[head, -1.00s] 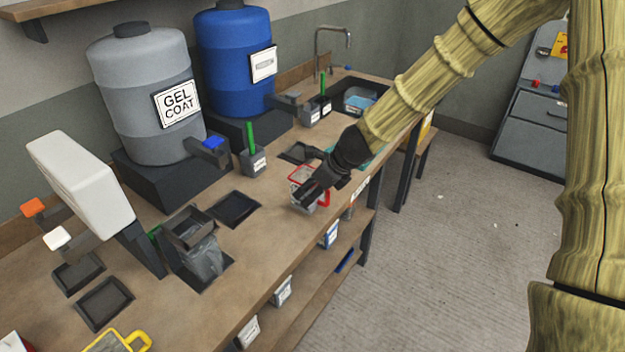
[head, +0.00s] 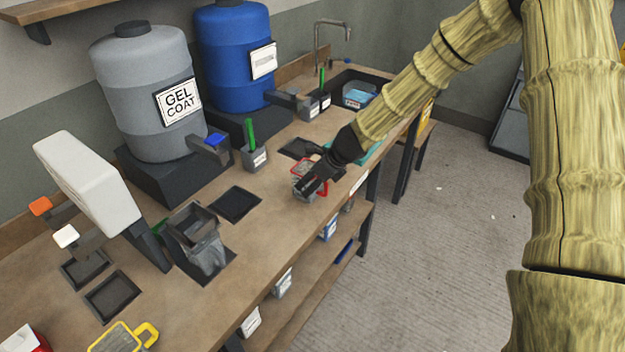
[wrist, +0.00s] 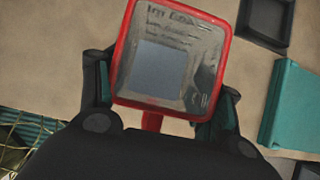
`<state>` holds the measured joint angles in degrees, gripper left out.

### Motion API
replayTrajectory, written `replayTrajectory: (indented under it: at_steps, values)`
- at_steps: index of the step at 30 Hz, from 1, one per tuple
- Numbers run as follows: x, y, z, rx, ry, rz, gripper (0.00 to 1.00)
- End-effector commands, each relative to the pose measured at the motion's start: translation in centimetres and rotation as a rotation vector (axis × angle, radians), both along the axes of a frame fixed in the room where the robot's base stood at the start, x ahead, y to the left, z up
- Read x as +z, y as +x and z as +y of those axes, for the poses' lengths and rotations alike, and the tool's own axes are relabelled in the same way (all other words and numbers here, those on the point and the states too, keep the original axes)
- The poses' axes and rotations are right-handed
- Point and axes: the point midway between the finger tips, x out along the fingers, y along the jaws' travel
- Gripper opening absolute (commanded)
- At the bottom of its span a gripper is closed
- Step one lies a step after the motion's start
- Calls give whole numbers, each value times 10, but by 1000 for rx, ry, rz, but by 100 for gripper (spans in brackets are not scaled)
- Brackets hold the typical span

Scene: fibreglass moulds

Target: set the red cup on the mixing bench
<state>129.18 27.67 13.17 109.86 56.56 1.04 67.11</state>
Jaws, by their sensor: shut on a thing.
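The red cup, a clear square cup with a red rim and red handle, is at my gripper near the front edge of the bench in the head view (head: 299,166). In the wrist view, I look down into the cup (wrist: 172,58), and its red handle runs down between the fingers. My gripper (head: 318,181) is shut on the cup's handle; it also shows in the wrist view (wrist: 158,118). The mixing bench (head: 275,228) is the long wooden bench below. I cannot tell whether the cup's base touches the bench top.
A grey gel coat drum (head: 146,95) and a blue drum (head: 232,60) stand at the back. A dark square tray (head: 236,204) lies left of the cup. A yellow-rimmed cup (head: 118,340) sits at the front left. A teal item (wrist: 292,105) lies right of the cup.

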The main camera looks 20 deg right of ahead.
Motion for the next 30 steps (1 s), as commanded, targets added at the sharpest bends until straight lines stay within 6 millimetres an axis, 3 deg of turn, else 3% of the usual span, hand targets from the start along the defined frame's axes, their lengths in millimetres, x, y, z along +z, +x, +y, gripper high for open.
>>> replayTrajectory:
  at_steps: [5,6,10,22,30]
  values:
    - [-1,0,0,1,-1,0,32]
    - [-1,-1,0,1,-1,2,70]
    - [-1,-1,0,1,0,1,90]
    - [1,-1,0,2,-1,0,90]
    - [18,-9,-6,3,-2,-1,90]
